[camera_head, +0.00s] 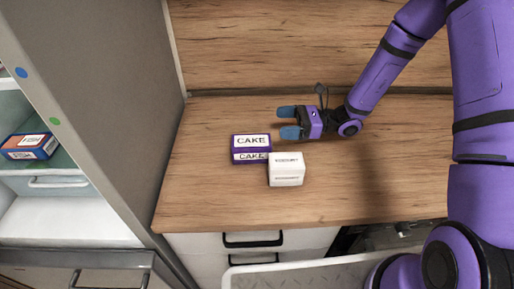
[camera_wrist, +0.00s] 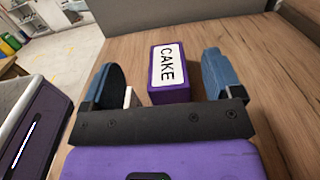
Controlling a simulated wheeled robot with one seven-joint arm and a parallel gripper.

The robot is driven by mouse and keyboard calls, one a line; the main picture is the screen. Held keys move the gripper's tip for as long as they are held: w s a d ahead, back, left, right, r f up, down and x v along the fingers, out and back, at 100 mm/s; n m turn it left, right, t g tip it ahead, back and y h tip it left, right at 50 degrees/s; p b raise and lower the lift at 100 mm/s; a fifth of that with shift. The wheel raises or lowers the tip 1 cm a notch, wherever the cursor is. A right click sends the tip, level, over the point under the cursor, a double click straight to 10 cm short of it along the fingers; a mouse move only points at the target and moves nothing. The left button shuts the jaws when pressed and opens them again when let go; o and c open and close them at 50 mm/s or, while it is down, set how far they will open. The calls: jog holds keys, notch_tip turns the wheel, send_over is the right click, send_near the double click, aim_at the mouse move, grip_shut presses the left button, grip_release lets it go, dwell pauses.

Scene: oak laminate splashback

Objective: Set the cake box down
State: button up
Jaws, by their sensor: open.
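The cake box (camera_head: 251,141) is purple with white "CAKE" labels and sits flat on the wooden counter (camera_head: 390,190). In the wrist view the cake box (camera_wrist: 167,72) stands on the wood ahead of my gripper, between the lines of the two fingers. My gripper (camera_head: 287,122) is open, with blue fingertips, just behind and to the right of the box in the head view. In the wrist view my gripper (camera_wrist: 172,82) has its fingers spread with clear gaps to the box, and nothing is held.
A small white box (camera_head: 286,169) with a printed label stands at the front right of the cake box, very close to it. A tall grey cabinet side (camera_head: 120,110) bounds the counter on the left. Open shelves there hold a fish box (camera_head: 30,146). The counter's right part is clear.

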send_near(259, 140)
jog(key=shift+a+f, duration=0.1)
jog(key=shift+a, duration=1.15)
jog(key=shift+a+f, duration=0.15)
jog(key=shift+a, duration=0.8)
jog(key=shift+w+a, duration=0.1)
jog(key=shift+a, duration=2.7)
jog(key=c, duration=1)
jog(key=shift+o, duration=0.2)
